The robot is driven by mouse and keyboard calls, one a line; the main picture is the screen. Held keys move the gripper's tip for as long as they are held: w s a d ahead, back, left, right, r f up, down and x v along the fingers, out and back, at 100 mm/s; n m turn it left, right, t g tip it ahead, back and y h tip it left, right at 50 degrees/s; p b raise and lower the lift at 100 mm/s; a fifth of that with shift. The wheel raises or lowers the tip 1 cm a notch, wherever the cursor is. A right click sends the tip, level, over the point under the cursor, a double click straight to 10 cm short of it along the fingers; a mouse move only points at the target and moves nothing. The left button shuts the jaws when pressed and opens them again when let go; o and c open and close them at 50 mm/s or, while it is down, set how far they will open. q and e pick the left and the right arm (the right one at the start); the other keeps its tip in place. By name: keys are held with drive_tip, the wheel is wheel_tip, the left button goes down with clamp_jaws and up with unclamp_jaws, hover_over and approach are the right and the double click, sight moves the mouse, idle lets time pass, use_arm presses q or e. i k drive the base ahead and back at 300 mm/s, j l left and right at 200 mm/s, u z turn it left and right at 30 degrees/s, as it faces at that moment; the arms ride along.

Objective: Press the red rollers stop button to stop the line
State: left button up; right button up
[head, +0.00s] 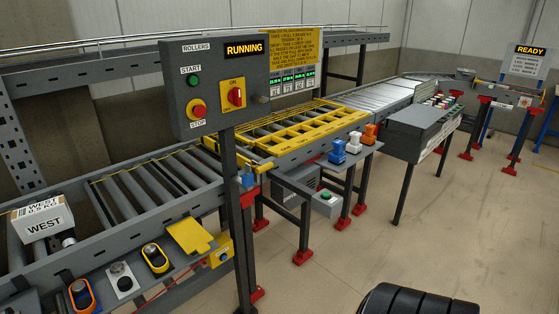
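The red rollers stop button (198,111) is a round red knob on a yellow base, above a STOP label. It sits at the lower left of the grey control box (217,121), which stands on a dark post. A green start button (194,81) is above it. A red rotary switch (236,97) on a yellow plate is to its right. The box display (244,49) reads RUNNING. Nothing covers or touches the stop button. Neither of my grippers is in view.
The roller conveyor (150,189) runs behind the box, with a yellow frame (332,121) over part of it. A WEST box (40,218) sits at left. A ledge with small devices (156,258) is in front. The floor (450,220) at right is mostly clear.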

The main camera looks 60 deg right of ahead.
sight(200, 111)
drive_tip(key=l+z, duration=0.1)
drive_tip(key=z, duration=0.35)
drive_tip(key=i+z, duration=0.1)
drive_tip(key=z, duration=0.35)
drive_tip(key=l+z, duration=0.15)
drive_tip(key=z, duration=0.3)
